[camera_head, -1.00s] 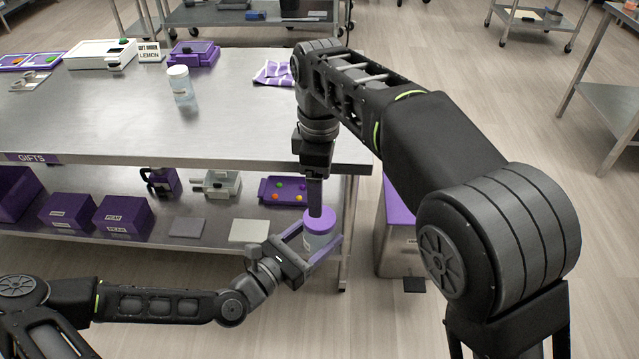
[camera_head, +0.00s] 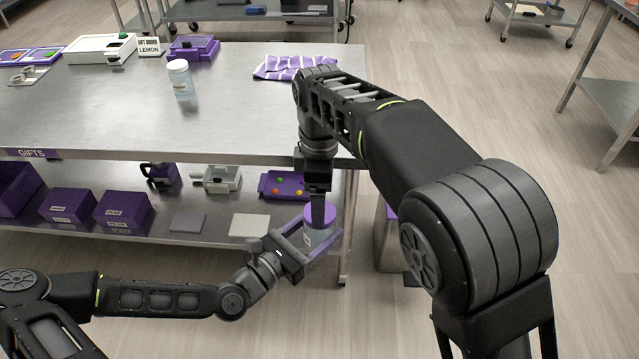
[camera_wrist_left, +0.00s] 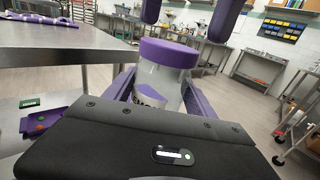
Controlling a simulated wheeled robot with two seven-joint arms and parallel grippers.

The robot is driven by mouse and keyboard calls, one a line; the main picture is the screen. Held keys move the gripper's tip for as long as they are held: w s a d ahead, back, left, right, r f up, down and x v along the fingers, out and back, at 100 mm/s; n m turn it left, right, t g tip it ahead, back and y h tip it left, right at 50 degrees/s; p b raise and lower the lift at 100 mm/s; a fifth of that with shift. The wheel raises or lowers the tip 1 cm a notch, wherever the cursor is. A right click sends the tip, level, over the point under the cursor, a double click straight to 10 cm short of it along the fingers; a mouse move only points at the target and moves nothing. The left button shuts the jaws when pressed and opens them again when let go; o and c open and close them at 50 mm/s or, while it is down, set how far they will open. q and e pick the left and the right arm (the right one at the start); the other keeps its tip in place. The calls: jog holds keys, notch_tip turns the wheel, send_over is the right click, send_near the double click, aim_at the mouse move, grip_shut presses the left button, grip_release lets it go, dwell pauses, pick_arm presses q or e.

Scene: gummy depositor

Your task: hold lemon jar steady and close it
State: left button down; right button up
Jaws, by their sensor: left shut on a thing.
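The lemon jar (camera_head: 319,238) is clear, with a purple lid (camera_head: 328,213) on its mouth. My left gripper (camera_wrist_left: 160,92) is shut around the jar body and holds it upright, in the air by the table's front right corner. In the left wrist view, the jar (camera_wrist_left: 160,80) shows a partly hidden label, and the lid (camera_wrist_left: 170,53) sits on top; I cannot tell how tight it is. My right gripper (camera_head: 318,212) points down from above at the lid. In the left wrist view its two fingers stand apart just above the lid, with nothing between them.
The steel table (camera_head: 120,125) has a second jar (camera_head: 181,78), a striped towel (camera_head: 290,66) and a lemon sign (camera_head: 149,47). The lower shelf holds purple boxes (camera_head: 124,210) and a purple tray (camera_head: 268,183) with gummies. Floor to the right is open.

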jog(key=shift+f, duration=1.55)
jog(key=c, duration=1.5)
jog(key=shift+o, duration=0.2)
jog(key=m, duration=1.7)
jog(key=shift+m, duration=0.4)
jog(key=o, duration=1.5)
jog(key=shift+o, duration=0.2)
